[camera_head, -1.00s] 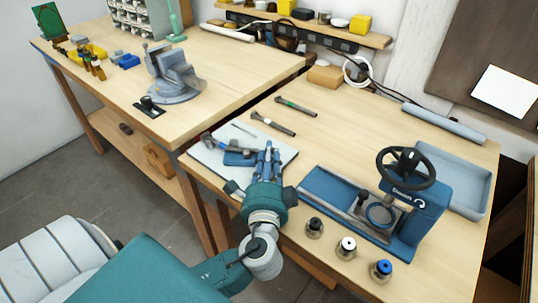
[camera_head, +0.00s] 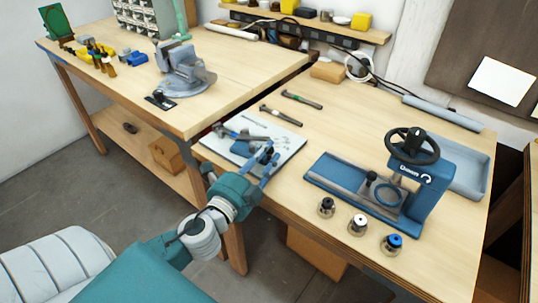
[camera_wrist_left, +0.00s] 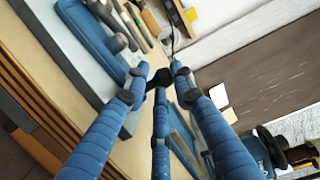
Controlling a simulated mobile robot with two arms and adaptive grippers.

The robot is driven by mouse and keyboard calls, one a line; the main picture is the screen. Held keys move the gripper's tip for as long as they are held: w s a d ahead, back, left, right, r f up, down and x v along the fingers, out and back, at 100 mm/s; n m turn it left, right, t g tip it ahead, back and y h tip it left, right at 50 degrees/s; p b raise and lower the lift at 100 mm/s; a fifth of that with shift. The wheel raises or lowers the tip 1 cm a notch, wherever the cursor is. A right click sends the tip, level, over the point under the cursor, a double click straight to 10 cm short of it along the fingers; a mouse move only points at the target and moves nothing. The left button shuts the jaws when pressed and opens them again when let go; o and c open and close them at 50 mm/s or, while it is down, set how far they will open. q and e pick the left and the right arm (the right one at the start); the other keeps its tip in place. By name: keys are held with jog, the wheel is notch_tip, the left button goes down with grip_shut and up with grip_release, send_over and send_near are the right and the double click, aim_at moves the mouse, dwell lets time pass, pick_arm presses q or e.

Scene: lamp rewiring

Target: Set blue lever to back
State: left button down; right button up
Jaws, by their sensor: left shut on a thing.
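No part in view can be surely named as the blue lever. The nearest match is a short round fitting with a blue cap (camera_head: 392,243) at the table's front edge. It stands right of a white-capped one (camera_head: 357,225) and a black-capped one (camera_head: 326,207). My left gripper (camera_head: 264,158) is at the right part of the grey-white mat (camera_head: 285,140), well left of these fittings. In the left wrist view its blue fingers close around a small dark thing (camera_wrist_left: 160,78), which I cannot identify. The right gripper is out of view.
A blue machine with a black handwheel (camera_head: 412,146) stands at the table's right. A hammer (camera_head: 240,134) lies on the mat, and two hand tools lie behind it. A grey tray (camera_head: 483,180) is at the far right.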

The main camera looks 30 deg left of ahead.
pick_arm(q)
jog(key=shift+s+a+r, duration=0.35)
jog(key=shift+s+r, duration=0.1)
jog(key=shift+s, duration=0.2)
jog(key=c, duration=1.9)
grip_release()
jog(key=shift+o, duration=1.4)
jog(key=shift+s+a, duration=0.15)
jog(key=shift+s, duration=0.1)
jog(key=shift+d, duration=0.2)
jog(key=shift+f+h, duration=0.1)
jog(key=shift+h, duration=0.2)
jog(key=shift+s+f, duration=0.15)
jog(key=shift+s, duration=0.3)
jog(key=s, duration=1.1)
jog(key=shift+d+r, duration=0.2)
jog(key=shift+d, duration=0.2)
jog(key=shift+f, duration=0.1)
